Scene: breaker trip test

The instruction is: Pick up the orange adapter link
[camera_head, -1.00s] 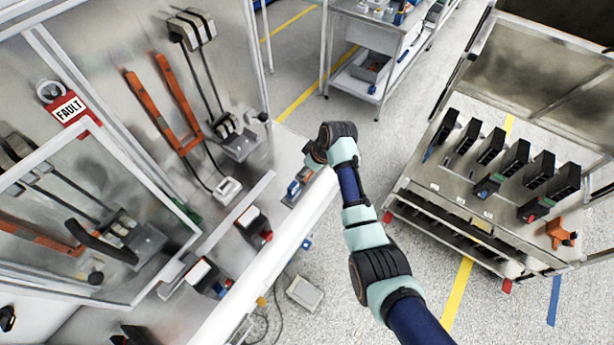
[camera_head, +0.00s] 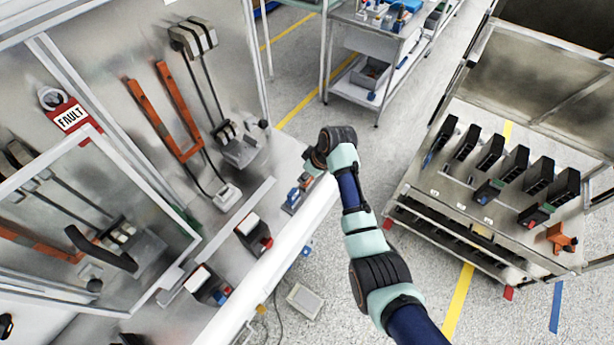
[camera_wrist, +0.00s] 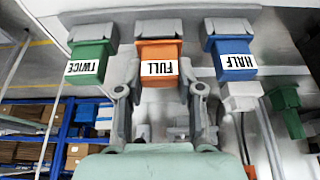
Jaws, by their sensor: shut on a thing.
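In the wrist view the orange adapter link (camera_wrist: 159,52) carries a white label reading "FULL", upside down in the picture. My gripper (camera_wrist: 160,92) has one finger on each side of the link's lower end and is shut on it. The link stands between a green link (camera_wrist: 89,60) labelled "TWICE" on the left and a blue link (camera_wrist: 232,60) labelled "HALF" on the right. Its far end meets a grey surface, and I cannot tell whether it is clear of it.
Another green part (camera_wrist: 287,108) is at the right of the wrist view. In the head view, a panel with a red "FAULT" tag (camera_head: 71,118) stands at the left. A cart (camera_head: 480,195) with black modules is at the right.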

